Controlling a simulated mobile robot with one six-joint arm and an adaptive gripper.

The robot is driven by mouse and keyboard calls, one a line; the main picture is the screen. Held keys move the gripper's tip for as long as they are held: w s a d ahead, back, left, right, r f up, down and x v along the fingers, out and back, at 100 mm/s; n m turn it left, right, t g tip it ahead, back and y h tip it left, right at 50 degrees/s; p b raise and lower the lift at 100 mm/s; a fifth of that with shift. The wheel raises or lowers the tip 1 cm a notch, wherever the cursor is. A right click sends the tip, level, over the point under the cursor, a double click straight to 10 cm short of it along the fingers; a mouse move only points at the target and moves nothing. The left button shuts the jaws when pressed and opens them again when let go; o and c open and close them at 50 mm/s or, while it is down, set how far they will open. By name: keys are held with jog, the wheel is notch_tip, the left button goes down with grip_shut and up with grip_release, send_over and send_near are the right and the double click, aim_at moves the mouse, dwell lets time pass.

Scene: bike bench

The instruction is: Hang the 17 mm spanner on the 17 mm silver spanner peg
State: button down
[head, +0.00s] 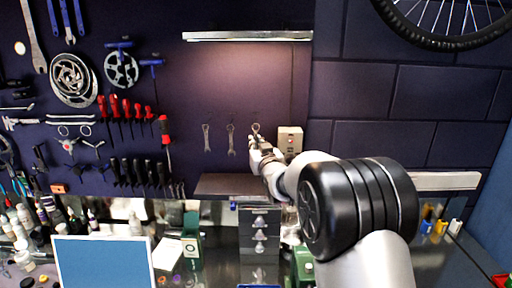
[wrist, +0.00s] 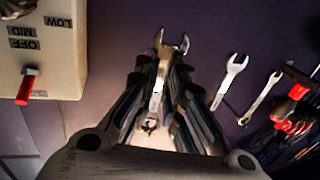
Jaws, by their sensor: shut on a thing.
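My gripper (head: 257,143) is raised at the dark wall panel, and its fingers (wrist: 160,75) are shut on a silver spanner (wrist: 159,82). In the wrist view the spanner's open jaw sticks out beyond the fingertips and its ring end lies back between the fingers. In the head view a small end of this spanner (head: 255,128) shows just above the fingertips, close to the panel. Its size marking is not readable. The peg behind it is hidden or too small to make out, so I cannot tell whether the spanner touches it.
Two silver spanners (head: 206,137) (head: 230,139) hang left of my gripper; they also show in the wrist view (wrist: 231,78) (wrist: 262,96). A beige switch box (head: 290,140) is close on the right. A lamp bar (head: 247,36) is above, a dark shelf (head: 235,185) below.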

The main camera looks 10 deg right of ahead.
dwell(0.4)
jog(key=c, duration=1.6)
grip_release()
jog(key=shift+s, duration=0.15)
jog(key=s+f+g, duration=0.4)
jog(key=s, duration=1.4)
jog(key=s+f+g+b, duration=0.1)
jog(key=s+f+g, duration=0.2)
jog(key=s, duration=1.5)
jog(key=s+f+g+h, duration=0.1)
jog(key=s+f+g, duration=0.3)
jog(key=s, duration=1.4)
jog(key=shift+s+a+f+m+g+b, duration=0.1)
jog(key=shift+a+f+m+g+b, duration=0.1)
jog(key=shift+g, duration=0.4)
jog(key=shift+a+f+m+g+b, duration=0.1)
jog(key=shift+m+g+b, duration=0.1)
jog(key=shift+g, duration=0.4)
